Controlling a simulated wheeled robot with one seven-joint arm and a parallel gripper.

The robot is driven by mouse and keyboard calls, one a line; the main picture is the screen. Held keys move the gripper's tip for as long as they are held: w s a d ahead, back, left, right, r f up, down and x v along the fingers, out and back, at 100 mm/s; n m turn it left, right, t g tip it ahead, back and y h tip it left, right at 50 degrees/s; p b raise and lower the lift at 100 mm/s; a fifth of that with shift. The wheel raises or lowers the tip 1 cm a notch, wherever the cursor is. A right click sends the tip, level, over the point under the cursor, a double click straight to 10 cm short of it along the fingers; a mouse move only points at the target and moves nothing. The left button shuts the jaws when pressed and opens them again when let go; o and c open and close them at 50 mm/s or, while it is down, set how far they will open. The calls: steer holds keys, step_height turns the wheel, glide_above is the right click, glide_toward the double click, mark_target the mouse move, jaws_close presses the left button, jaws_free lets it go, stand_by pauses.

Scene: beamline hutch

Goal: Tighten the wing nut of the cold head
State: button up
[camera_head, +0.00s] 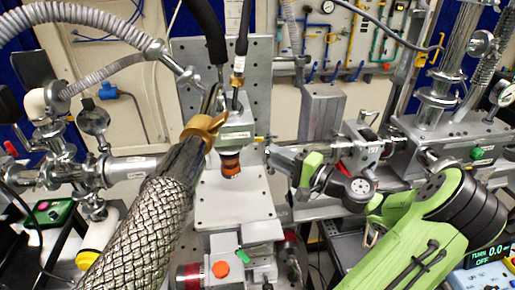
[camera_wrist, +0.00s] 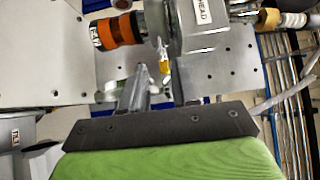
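The cold head is a grey block (camera_head: 237,132) on the upright plate, with an orange-and-black cylinder (camera_head: 230,162) beneath it. In the wrist view its block (camera_wrist: 205,25) carries a label reading "HEAD". A small yellow piece (camera_wrist: 164,66), perhaps the wing nut, sits at the block's edge on a thin metal part; it also shows small in the head view (camera_head: 260,139). My gripper (camera_head: 270,150) reaches in from the right, close beside the cold head. Contact and finger gap are unclear.
A thick braided hose (camera_head: 145,225) with a brass collar (camera_head: 205,130) crosses the front left. Dark hoses run into the cold head from above. Steel vacuum fittings (camera_head: 120,168) stand at the left and a steel chamber (camera_head: 455,135) at the right. A pale flat plate (camera_head: 235,203) lies below the cold head.

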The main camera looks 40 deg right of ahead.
steer(key=w+a, duration=0.1)
steer(key=w, duration=0.5)
steer(key=shift+w, duration=0.35)
steer(key=shift+s, duration=0.1)
jaws_close()
